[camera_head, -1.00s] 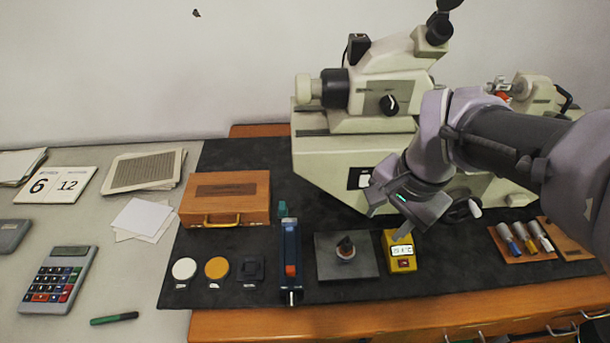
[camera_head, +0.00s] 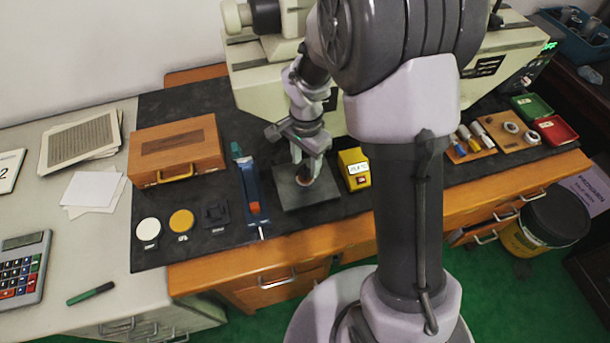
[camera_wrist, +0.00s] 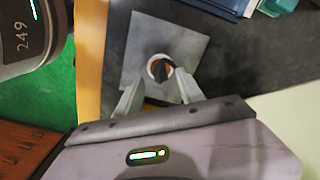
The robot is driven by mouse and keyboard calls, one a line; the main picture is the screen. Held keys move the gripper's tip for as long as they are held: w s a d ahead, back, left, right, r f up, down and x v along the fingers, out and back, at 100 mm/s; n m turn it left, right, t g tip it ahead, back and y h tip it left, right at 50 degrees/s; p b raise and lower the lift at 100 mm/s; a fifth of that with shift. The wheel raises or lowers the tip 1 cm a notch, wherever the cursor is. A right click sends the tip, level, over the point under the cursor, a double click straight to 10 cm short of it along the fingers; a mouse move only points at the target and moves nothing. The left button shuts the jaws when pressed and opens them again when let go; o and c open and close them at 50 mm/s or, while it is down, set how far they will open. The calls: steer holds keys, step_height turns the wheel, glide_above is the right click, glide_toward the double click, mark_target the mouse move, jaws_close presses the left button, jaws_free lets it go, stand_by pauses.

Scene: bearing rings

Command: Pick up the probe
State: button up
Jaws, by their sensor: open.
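The small dark-topped piece, which I take to be the probe (camera_wrist: 160,67), stands in a pale, copper-edged ring on a square grey plate (camera_wrist: 138,42). In the head view the plate (camera_head: 325,192) lies on the black mat, and my gripper largely hides the piece. My gripper (camera_head: 309,168) points down just over the plate. In the wrist view my gripper (camera_wrist: 159,84) is open, with one fingertip on each side of the piece. I cannot tell whether the fingers touch it.
A yellow meter (camera_head: 354,170) stands close right of the plate. A blue tool with a red slider (camera_head: 252,190) lies to its left. The wooden case (camera_head: 176,150) is farther left. The cream machine (camera_head: 250,85) rises behind. Marker-like tools (camera_head: 474,137) lie to the right.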

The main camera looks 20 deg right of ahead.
mark_target(305, 169)
step_height(305, 169, down, 4)
steer(key=shift+a+r+b, duration=0.1)
steer(key=shift+b, duration=0.5)
steer(key=shift+r, duration=0.1)
jaws_close()
